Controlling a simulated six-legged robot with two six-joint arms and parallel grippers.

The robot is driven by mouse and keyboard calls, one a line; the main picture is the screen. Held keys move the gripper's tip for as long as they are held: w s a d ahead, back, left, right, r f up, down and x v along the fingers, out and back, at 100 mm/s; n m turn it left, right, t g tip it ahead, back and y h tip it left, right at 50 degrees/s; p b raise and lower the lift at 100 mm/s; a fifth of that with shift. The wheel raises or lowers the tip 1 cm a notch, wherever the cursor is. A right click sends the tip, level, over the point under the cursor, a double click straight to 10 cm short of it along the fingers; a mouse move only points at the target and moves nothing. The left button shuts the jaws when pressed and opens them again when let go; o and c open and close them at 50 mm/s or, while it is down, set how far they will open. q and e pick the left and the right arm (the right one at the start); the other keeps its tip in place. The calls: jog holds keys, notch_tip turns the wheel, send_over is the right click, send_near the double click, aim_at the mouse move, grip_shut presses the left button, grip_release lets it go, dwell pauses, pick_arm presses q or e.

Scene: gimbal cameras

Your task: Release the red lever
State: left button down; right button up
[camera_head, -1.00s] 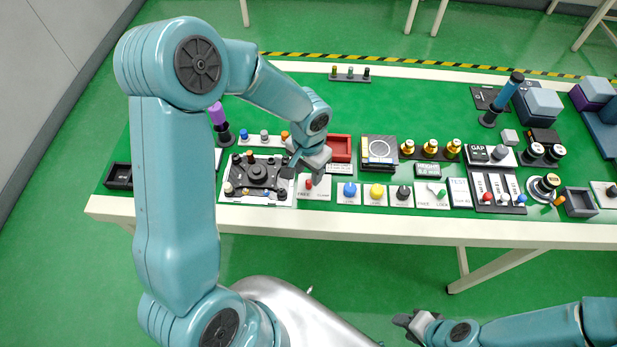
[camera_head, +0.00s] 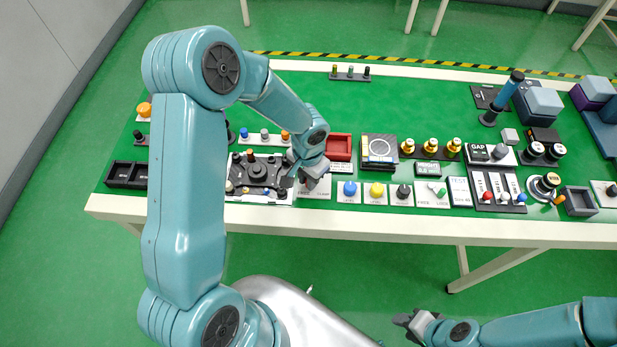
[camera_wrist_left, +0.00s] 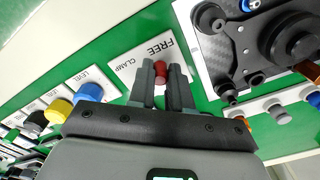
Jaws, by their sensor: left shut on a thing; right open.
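The red lever (camera_wrist_left: 160,70) shows its rounded red knob in the left wrist view, between the two dark fingers of my left gripper (camera_wrist_left: 160,85). Its white plate (camera_wrist_left: 140,57) is printed FREE and CLAMP. The knob lies nearer the middle, below the two words in the picture. In the head view my left gripper (camera_head: 308,180) is down over that plate and hides the lever. The fingers are closed on the knob. My right gripper (camera_head: 412,320) is open and empty, low in front of the table.
A black mechanism on a white plate (camera_head: 230,197) stands just left of the lever. Blue (camera_head: 350,188) and yellow (camera_head: 377,190) knobs stand to its right. A red tray (camera_head: 338,147) lies behind. The floor in front of the table is clear.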

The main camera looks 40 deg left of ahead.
pick_arm(q)
jog(key=shift+a+m, duration=0.1)
jog(key=shift+m, duration=0.4)
jog(key=c, duration=1.1)
grip_release()
jog(key=shift+o, duration=0.2)
notch_tip(320, 180, up, 16)
jog(key=shift+r, duration=0.2)
jog(key=shift+s, duration=0.15)
